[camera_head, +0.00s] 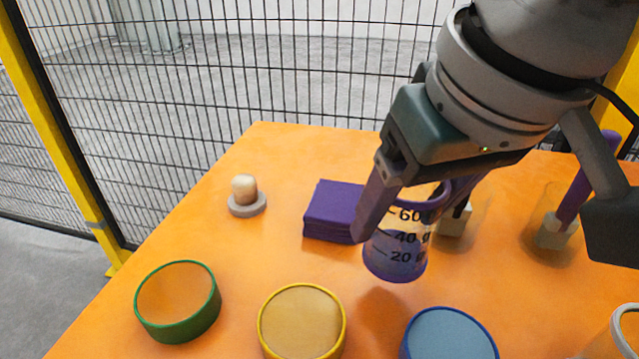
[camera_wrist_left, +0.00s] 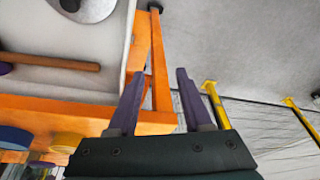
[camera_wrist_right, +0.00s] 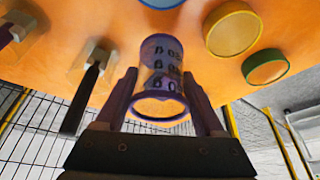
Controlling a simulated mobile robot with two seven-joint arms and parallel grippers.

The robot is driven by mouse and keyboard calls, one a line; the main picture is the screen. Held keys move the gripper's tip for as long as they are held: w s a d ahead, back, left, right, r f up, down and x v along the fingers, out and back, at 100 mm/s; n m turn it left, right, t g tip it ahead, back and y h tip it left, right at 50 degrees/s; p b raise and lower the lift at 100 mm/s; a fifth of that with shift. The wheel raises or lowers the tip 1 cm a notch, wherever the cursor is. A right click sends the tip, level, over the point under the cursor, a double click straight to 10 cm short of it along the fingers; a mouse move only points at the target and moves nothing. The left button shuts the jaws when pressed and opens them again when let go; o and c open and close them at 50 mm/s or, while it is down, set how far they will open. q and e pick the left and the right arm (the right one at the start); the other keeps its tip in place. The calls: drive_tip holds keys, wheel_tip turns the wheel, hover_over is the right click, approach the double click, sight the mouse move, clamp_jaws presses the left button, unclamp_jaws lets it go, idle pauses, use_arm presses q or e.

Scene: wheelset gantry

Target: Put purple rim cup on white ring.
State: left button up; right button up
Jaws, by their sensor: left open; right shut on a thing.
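The purple rim cup (camera_head: 398,252) is a clear beaker with dark markings and a purple base. My right gripper (camera_head: 412,205) is shut on it near its rim, one finger on each side, and holds it over the orange table, roughly upright. In the right wrist view the cup (camera_wrist_right: 158,75) sits between the fingers. A white-rimmed round thing (camera_head: 617,330) is cut off at the head view's lower right edge; I cannot tell whether it is the white ring. My left gripper (camera_wrist_left: 158,82) is open and empty, beside the table in the left wrist view.
Green (camera_head: 178,318), yellow (camera_head: 344,322) and blue-rimmed (camera_head: 495,345) round pieces stand along the front. A purple block (camera_head: 332,210) lies behind the cup. A grey-based peg (camera_head: 247,206) is at left, and a clear holder with a purple stick (camera_head: 573,195) at right.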

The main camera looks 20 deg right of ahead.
sight(396, 250)
wheel_tip(396, 250, down, 4)
drive_tip(key=shift+f+b, duration=0.2)
drive_tip(key=shift+b, duration=0.65)
drive_tip(key=o, duration=1.4)
drive_tip(key=shift+f, duration=0.1)
drive_tip(key=shift+c, duration=0.2)
